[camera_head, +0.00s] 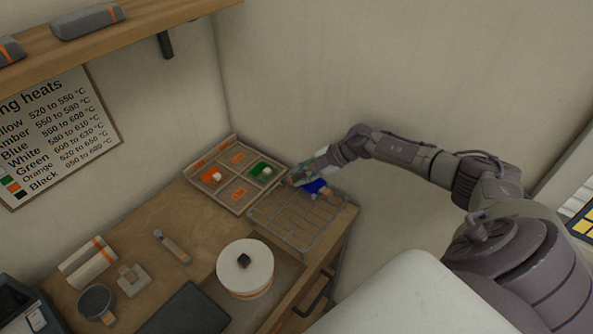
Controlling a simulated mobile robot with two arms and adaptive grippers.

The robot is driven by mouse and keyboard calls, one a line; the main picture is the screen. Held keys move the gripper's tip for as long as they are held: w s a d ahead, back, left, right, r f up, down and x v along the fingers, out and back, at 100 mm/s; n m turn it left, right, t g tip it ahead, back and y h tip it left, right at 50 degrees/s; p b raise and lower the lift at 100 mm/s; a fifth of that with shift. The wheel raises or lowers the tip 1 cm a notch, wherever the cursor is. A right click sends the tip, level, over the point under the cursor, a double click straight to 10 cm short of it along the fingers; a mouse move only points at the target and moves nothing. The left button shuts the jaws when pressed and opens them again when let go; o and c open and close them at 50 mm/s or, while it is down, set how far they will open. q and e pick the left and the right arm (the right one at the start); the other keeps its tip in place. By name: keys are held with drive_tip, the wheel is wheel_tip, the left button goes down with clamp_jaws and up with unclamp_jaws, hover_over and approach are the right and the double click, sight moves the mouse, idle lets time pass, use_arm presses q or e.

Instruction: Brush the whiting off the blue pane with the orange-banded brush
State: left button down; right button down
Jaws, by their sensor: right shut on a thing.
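The blue pane (313,187) is at the wire rack (305,237), near its back edge, partly hidden by my right gripper. My right gripper (313,174) is directly above the blue pane, shut on a small tool that appears to be the orange-banded brush (323,191). Its orange part shows beside the blue pane. Whether the brush touches the glass, and how much whiting is on the pane, is too small to tell. My left gripper is out of view.
A sectioned tray (238,208) holds an orange pane (207,175) and a green pane (257,168) left of the rack. A white lidded pot (245,275) stands in front. A grey-handled tool (172,246) lies on the table (150,218). The wall is close behind.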

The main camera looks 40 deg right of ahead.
drive_tip(key=shift+s+d, duration=0.15)
drive_tip(key=shift+s, duration=0.55)
drive_tip(key=shift+s+d+f, duration=0.1)
drive_tip(key=shift+s, duration=0.55)
drive_tip(key=shift+s+d, duration=0.1)
drive_tip(key=shift+s, duration=0.9)
drive_tip(key=shift+w+r, duration=0.1)
drive_tip(key=shift+r, duration=2.5)
wheel_tip(320, 180, up, 11)
